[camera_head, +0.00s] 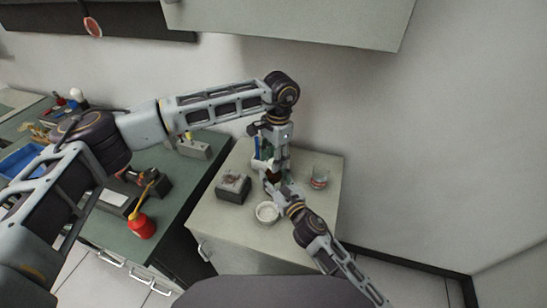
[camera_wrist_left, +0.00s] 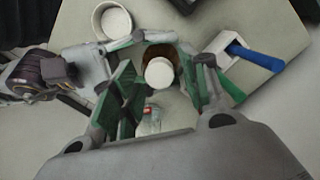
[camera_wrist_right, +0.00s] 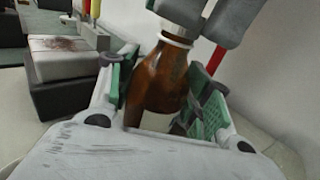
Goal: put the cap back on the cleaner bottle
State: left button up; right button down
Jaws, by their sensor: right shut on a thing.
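The brown cleaner bottle (camera_head: 270,177) stands on the pale cabinet top, partly hidden by my grippers. My right gripper (camera_head: 279,189) is shut on its body; in the right wrist view the bottle (camera_wrist_right: 160,75) is upright between the green fingers. The white cap (camera_wrist_left: 159,72) is at the top of the bottle in the left wrist view; a white rim (camera_wrist_right: 175,40) also shows at the neck in the right wrist view. I cannot tell whether it is seated. My left gripper (camera_wrist_left: 165,88) points down from above, its fingers apart on either side of the cap.
A white bowl (camera_head: 267,213) sits in front of the bottle, and a glass beaker (camera_head: 319,181) stands to the right. A dark box with a stained top (camera_head: 233,187) is to the left. A blue-handled tool (camera_wrist_left: 255,56) is close to my left gripper. The wall is behind.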

pick_arm(q)
jog(key=shift+r, duration=0.1)
jog(key=shift+r, duration=2.2)
jog(key=shift+f, duration=0.15)
jog(key=shift+c, duration=0.4)
